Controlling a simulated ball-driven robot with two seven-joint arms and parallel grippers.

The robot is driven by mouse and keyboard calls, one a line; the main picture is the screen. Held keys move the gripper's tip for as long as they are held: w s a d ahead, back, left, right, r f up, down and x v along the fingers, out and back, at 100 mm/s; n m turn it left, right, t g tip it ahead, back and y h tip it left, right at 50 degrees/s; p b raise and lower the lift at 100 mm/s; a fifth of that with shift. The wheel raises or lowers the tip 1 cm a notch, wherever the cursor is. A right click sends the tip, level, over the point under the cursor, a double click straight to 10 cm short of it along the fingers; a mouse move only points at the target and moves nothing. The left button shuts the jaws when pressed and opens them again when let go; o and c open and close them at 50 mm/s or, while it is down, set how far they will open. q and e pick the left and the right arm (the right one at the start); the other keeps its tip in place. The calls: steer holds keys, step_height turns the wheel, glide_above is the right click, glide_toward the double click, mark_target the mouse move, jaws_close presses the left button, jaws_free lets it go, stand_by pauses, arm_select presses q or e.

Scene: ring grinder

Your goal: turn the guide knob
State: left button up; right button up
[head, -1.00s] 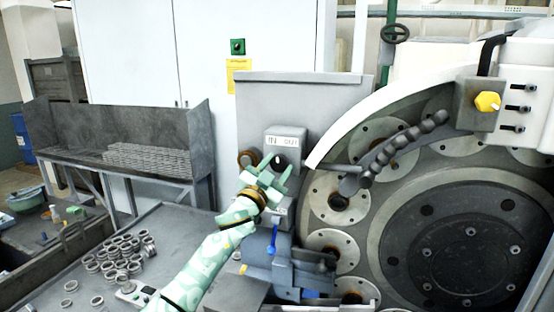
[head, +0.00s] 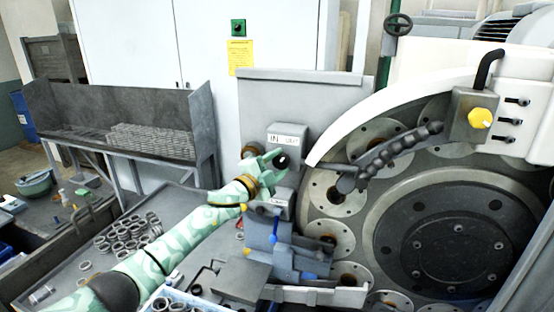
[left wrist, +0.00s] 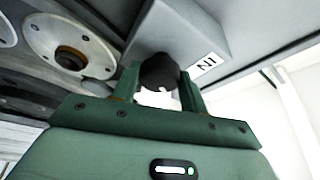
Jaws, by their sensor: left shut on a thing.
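The guide knob (head: 281,161) is a small black knob on the front of a grey box (head: 287,136) labelled IN and OUT. My left gripper (head: 276,160) has its fingers around the knob and is shut on it. In the left wrist view the dark round knob (left wrist: 159,73) sits between the two green fingers (left wrist: 158,88), under the grey box with the IN label. The fingers hide part of the knob's sides. My right gripper is not in view.
The large grinder wheel (head: 447,243) with its white housing stands right of the box. A dark jointed hose (head: 395,153) and a blue-handled fixture (head: 272,238) are close by. Several metal rings (head: 125,232) lie on the table at left.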

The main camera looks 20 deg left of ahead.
arm_select(q)
steer(key=shift+f, duration=0.1)
stand_by(0.4)
steer(key=o, duration=0.9)
steer(key=shift+o, duration=0.2)
steer(key=shift+s+a, duration=0.2)
steer(key=shift+s, duration=0.25)
steer(key=b+v, duration=0.2)
steer(key=v, duration=1.3)
steer(key=shift+s, duration=0.15)
steer(key=shift+a, duration=0.1)
